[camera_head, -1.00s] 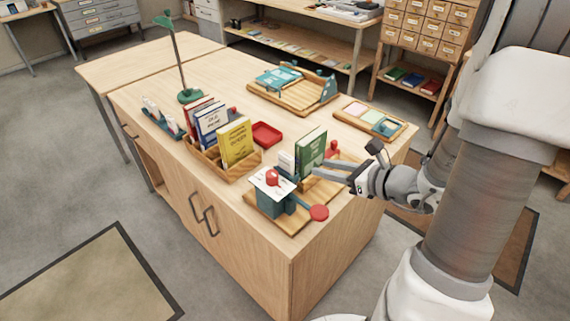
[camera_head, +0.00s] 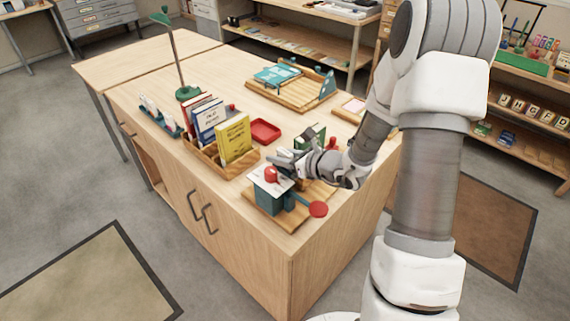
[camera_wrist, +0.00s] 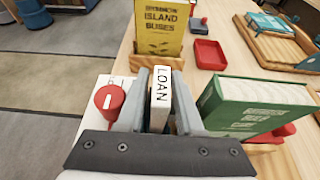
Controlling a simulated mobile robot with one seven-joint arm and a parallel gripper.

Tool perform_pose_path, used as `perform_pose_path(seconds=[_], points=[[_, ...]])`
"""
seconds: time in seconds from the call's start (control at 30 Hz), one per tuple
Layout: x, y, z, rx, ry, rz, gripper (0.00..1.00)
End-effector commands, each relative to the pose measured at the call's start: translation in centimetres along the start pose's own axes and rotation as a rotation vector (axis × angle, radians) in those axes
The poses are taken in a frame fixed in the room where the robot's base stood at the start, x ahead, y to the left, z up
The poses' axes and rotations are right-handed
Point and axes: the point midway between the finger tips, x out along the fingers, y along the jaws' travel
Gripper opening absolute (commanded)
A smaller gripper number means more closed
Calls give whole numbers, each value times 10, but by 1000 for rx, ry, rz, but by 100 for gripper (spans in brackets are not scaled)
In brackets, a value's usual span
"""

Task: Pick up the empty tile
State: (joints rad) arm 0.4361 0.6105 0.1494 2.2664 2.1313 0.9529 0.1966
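In the wrist view a small upright white tile (camera_wrist: 160,98) reads "LOAN", and I see no blank tile there. My gripper (camera_wrist: 161,85) has one finger on each side of this tile; the fingers are very close to it, and I cannot tell whether they press on it. In the head view my gripper (camera_head: 278,160) is low over the wooden stand with the teal block (camera_head: 269,200), and it hides the tile. Several small white tiles (camera_head: 150,106) stand in a teal rack at the table's left edge; their faces are too small to read.
A green book (camera_wrist: 258,112) stands close to the right of my fingers. A red knob (camera_wrist: 109,100) is close on the left. A wooden holder with a yellow book (camera_head: 234,138) stands behind, beside a red tray (camera_head: 265,131). A red disc (camera_head: 318,209) sticks out in front.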

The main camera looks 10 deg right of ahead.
Motion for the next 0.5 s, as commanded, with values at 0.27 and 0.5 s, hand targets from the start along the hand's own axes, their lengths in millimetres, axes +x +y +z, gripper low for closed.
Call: perform_pose_path(seconds=[0.27, 0.5], points=[[12, 0, 0, -1, 1, -1, 35], [12, 0, 0, -1, 1, -1, 8]])
